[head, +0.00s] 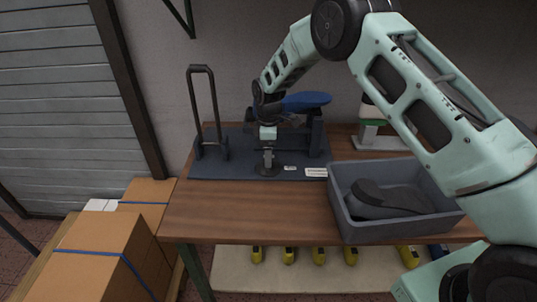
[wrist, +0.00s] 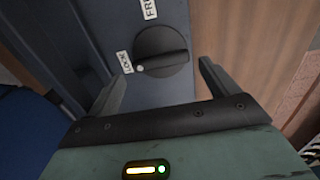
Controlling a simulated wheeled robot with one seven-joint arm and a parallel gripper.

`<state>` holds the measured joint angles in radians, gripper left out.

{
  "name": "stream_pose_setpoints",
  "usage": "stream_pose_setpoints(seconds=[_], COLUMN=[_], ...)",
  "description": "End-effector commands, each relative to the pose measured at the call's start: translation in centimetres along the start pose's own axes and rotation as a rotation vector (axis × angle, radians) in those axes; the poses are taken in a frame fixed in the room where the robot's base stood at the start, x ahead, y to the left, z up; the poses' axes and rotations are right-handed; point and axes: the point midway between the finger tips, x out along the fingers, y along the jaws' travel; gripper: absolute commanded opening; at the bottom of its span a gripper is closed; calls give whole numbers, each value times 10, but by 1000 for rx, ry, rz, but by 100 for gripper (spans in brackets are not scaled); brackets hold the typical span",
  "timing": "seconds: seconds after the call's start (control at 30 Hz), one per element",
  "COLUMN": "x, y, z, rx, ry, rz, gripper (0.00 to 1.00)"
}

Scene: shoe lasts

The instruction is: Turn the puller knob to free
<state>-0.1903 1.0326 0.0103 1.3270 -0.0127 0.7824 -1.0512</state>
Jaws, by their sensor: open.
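The puller knob (wrist: 162,52) is a dark round dial with a raised grip bar, set on the dark blue-grey puller base (head: 220,168). Its white dot sits at the lower left, beside the LOCK label (wrist: 124,62). The FREE label (wrist: 149,8) is above the knob, partly cut off by the frame edge. My gripper (wrist: 163,80) is open, its two fingers apart on the left and right of the knob in the wrist view, and nothing is between them. In the head view my gripper (head: 267,160) points down over the front of the base and hides the knob.
A blue shoe last (head: 305,102) is on the puller behind my gripper. A tall black lever frame (head: 200,110) stands at the left. A grey bin (head: 345,222) with dark shoe parts (head: 385,198) is on the right. The wooden table (head: 245,215) is clear in front.

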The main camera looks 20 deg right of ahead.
Motion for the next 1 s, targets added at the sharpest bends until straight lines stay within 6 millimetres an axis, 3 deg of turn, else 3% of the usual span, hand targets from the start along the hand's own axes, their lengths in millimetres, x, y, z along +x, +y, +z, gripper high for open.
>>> stream_pose_setpoints(seconds=[0.23,0.6,0.73,1.0], x=[29,34,34,34], y=[-1,0,0,0], z=[0,0,0,0], rx=[-1,0,0,12], ry=[-1,1,0,0], rz=[-1,1,1,1], gripper=[86,86,54,54])
